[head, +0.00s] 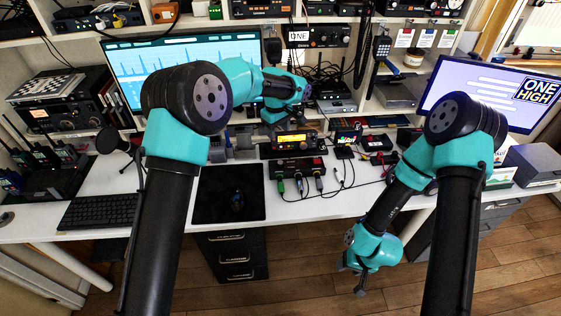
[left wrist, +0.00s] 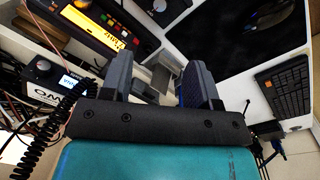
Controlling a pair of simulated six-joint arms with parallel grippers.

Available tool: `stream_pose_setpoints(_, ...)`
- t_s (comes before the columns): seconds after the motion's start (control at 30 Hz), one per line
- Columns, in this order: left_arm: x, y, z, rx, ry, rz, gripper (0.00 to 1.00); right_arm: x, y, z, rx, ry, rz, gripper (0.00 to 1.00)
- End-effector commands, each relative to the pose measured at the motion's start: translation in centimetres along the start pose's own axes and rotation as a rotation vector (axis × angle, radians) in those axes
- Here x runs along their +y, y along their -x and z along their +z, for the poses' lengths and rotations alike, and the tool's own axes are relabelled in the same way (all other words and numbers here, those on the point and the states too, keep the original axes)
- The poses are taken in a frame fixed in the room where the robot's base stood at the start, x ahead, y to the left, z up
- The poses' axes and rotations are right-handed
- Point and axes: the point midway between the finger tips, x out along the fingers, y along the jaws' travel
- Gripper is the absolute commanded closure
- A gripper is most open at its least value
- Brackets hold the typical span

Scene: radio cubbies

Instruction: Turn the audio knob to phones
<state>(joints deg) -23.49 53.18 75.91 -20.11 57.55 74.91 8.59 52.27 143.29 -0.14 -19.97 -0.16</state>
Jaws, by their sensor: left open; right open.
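I cannot pick out the audio knob or a phones label in either view. A radio with a lit yellow display (head: 292,140) stands at the middle of the desk; it also shows at upper left in the left wrist view (left wrist: 82,32). A low black box (head: 297,168) with red parts and coloured plugs sits in front of it. My left gripper (head: 258,134) is open and empty, just left of the radio; its fingers show in the left wrist view (left wrist: 158,82). My right gripper (head: 352,278) is open and empty, low in front of the desk edge.
A black mat (head: 228,193) with a mouse lies in front of the left gripper, with a keyboard (head: 100,211) to its left. Monitors stand at left (head: 180,62) and right (head: 490,90). Small boxes (head: 376,142) and cables crowd the desk right of the radio. Shelves of equipment rise behind.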

Motion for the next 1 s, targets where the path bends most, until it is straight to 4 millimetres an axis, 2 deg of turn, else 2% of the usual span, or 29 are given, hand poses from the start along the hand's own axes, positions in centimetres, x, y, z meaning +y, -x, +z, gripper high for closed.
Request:
stream_pose_setpoints(0.8, -0.1, -13.4, 0.1, -0.003, 0.000, -0.003, 0.45, 0.0, 0.0, 0.0, 0.000, 0.000, 0.000, 0.47)
stream_pose_setpoints(1.0, -0.1, -15.7, 0.0, -0.002, -0.001, -0.002, 0.45, 0.0, 0.0, 0.0, 0.000, 0.000, 0.000, 0.47)
